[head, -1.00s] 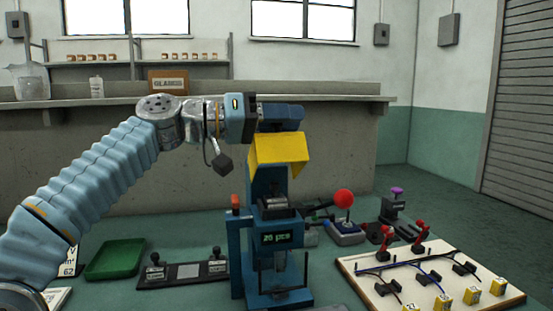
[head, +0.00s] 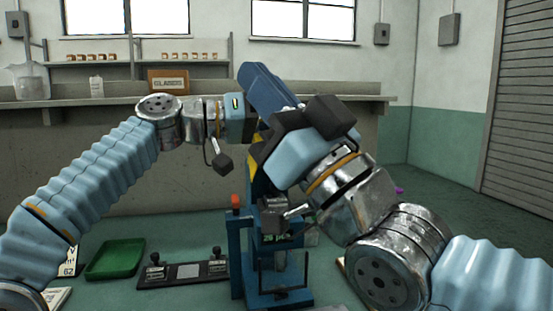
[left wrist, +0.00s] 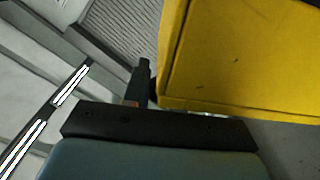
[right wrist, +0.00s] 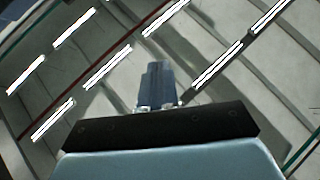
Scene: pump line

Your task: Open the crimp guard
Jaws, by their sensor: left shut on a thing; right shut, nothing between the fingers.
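The crimp guard (left wrist: 240,60) is a yellow bent plate at the top of the blue crimp press (head: 237,262). In the left wrist view it fills the upper right; in the head view only a yellow sliver (head: 252,172) shows behind my right arm. My left gripper (left wrist: 145,72) is shut at the guard's edge, with its grip partly hidden. In the head view its fingers are hidden behind the right gripper. My right gripper (head: 250,72) is shut and empty, tilted up in front of the press top. Its closed fingers also show in the right wrist view (right wrist: 156,82).
A green tray (head: 116,258) and a black fixture plate (head: 165,280) with two clamps lie left of the press. A red button (head: 236,201) tops the press's left post. My right arm hides most of the table's right side. A shelf counter (head: 60,103) runs behind.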

